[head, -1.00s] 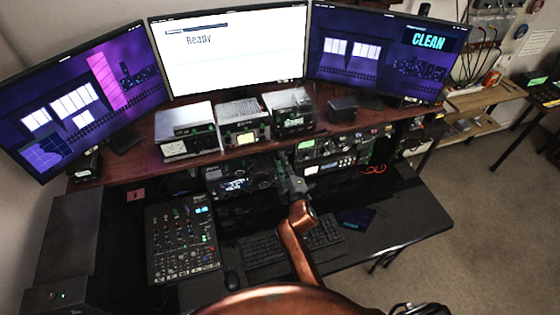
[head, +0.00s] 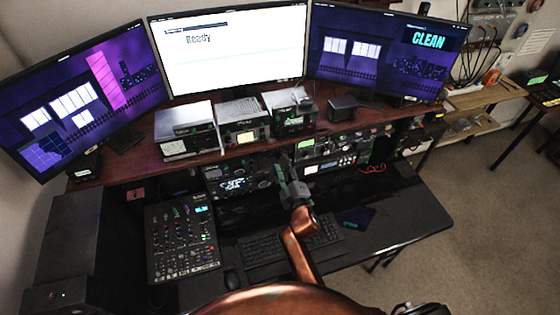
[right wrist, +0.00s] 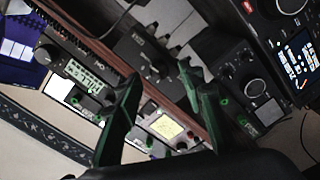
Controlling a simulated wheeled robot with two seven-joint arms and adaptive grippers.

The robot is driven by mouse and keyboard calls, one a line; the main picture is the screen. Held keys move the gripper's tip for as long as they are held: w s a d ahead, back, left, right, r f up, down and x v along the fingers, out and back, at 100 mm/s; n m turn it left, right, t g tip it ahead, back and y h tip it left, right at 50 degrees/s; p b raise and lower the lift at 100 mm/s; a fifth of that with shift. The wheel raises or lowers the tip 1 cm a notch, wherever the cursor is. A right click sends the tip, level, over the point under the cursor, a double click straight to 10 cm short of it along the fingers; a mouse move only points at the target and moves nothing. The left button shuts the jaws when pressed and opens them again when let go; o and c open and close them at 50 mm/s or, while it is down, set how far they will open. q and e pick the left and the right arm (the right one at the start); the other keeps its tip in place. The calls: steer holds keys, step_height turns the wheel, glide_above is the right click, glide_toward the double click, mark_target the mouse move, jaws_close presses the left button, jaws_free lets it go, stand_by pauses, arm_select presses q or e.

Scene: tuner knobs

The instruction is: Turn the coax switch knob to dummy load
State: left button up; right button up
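My right gripper (head: 287,168) is in front of the radio gear under the shelf in the head view. In the right wrist view its two green fingers (right wrist: 158,74) are spread apart with nothing held between them. A black box (right wrist: 133,48) with a dark knob (right wrist: 160,70) shows just beyond the fingertips. It may be the coax switch, but I cannot read its label or the knob's setting. The fingers appear apart from the knob, though the exact distance is hard to tell. In the head view the gripper hides this spot.
Radio units (head: 236,184) and (head: 333,164) flank the gripper. Boxes stand on the wooden shelf (head: 140,165) above. The keyboard (head: 265,249) and mixer (head: 180,243) are on the black desk, with clear desktop at the right (head: 405,220).

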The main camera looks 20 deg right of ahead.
steer(key=s, duration=0.9)
steer(key=shift+s+d, duration=0.15)
steer(key=shift+s, duration=0.1)
